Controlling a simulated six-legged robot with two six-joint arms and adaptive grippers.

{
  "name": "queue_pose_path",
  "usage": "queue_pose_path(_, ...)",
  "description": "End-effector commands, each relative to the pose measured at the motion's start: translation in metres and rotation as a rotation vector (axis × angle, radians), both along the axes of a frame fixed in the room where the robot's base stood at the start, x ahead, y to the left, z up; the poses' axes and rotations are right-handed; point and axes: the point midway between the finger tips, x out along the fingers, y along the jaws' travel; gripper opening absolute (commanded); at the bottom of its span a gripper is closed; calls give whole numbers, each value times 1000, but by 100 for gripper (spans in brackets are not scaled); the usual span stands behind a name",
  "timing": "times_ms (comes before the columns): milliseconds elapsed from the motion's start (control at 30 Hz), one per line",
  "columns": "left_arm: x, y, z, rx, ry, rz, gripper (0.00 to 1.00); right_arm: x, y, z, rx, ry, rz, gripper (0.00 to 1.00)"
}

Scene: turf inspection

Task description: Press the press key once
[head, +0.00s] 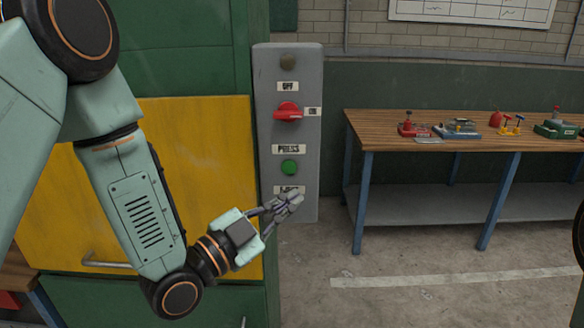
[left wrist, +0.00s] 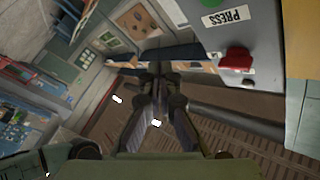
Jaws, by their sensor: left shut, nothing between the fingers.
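A grey control panel (head: 310,140) stands upright beside a green and yellow cabinet. It bears a dark round button (head: 287,62), an OFF label, a red knob (head: 288,112), a PRESS label (head: 289,149) and a green round button (head: 289,167) just below that label. A lower label is partly covered by my left gripper (head: 288,204). That gripper is shut and empty, below the green button in the picture; whether it touches the panel I cannot tell. In the left wrist view, its fingers (left wrist: 160,78) are together, with the PRESS label (left wrist: 225,17) and red knob (left wrist: 237,60) at upper right.
A wooden workbench (head: 440,135) with blue legs stands to the right, with several small tools on it. A cabinet with a yellow panel (head: 215,150) is left of the control panel. The floor (head: 400,285) in front is open, with a white stripe.

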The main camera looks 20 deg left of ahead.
Motion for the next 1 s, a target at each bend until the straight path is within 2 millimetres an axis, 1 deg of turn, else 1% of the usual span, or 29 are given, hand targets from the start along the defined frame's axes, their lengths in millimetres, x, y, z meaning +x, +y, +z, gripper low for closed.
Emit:
queue_pose_path(167, 1, 0, 0, -1, 1, 0, 0, 0, 0, 0, 0, 0, 0, 40)
queue_pose_path(267, 6, 2, 0, 0, 1, -1, 0, 0, 0, 1, 0, 0, 1, 40)
queue_pose_path(367, 15, 5, 0, -1, 0, -2, 0, 0, 0, 2, 0, 0, 1, 40)
queue_pose_path(567, 40, 13, 0, 0, 0, -1, 0, 0, 0, 4, 0, 0, 1, 40)
queue_pose_path(800, 68, 22, -1, -2, 1, -2, 0, 0, 0, 1, 0, 0, 1, 40)
queue_pose_path(1000, 82, 26, -1, -1, 1, -2, 0, 0, 0, -1, 0, 0, 1, 40)
